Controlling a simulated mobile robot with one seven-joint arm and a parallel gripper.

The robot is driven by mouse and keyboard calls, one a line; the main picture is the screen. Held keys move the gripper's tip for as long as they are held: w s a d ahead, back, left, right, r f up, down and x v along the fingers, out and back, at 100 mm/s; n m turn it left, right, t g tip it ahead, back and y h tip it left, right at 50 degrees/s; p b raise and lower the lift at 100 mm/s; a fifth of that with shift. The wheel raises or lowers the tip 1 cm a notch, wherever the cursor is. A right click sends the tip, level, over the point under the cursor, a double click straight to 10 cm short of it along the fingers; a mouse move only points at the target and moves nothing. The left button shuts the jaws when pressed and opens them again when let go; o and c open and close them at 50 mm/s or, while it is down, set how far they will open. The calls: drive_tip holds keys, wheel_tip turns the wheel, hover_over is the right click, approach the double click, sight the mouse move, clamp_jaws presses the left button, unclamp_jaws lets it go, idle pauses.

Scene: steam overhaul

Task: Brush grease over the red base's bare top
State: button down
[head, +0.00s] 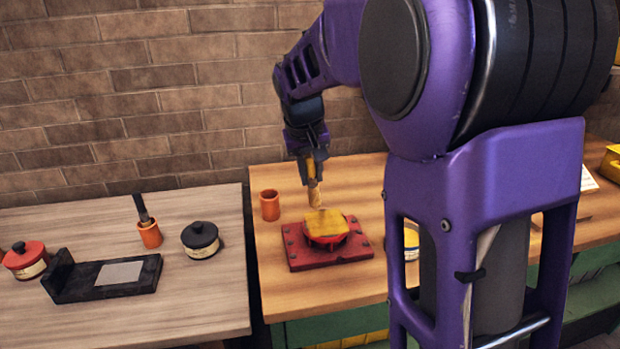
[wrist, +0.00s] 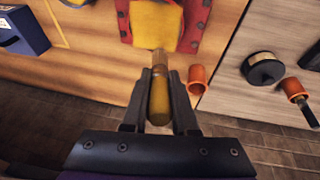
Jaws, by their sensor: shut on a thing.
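The red base (head: 345,254) is a square bolted plate with a round raised top, on the right-hand wooden bench. A yellow layer (head: 327,222) that looks like grease lies over most of that top; it also shows in the wrist view (wrist: 157,25). Red shows along the round top's near rim. My gripper (head: 312,162) is shut on the yellow handle of a brush (wrist: 159,100). The brush (head: 315,195) points down, its tip at or just above the far edge of the yellow layer. I cannot tell whether it touches.
An empty-looking orange cup (head: 270,205) stands left of the base. The left bench holds an orange cup (head: 150,236) with a dark-handled brush, a black tin (head: 201,241), a red-lidded tin (head: 25,262) and a black block (head: 70,285). My arm hides part of the right bench.

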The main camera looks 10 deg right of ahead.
drive_tip(key=shift+r+p, duration=2.1)
drive_tip(key=shift+r, duration=0.65)
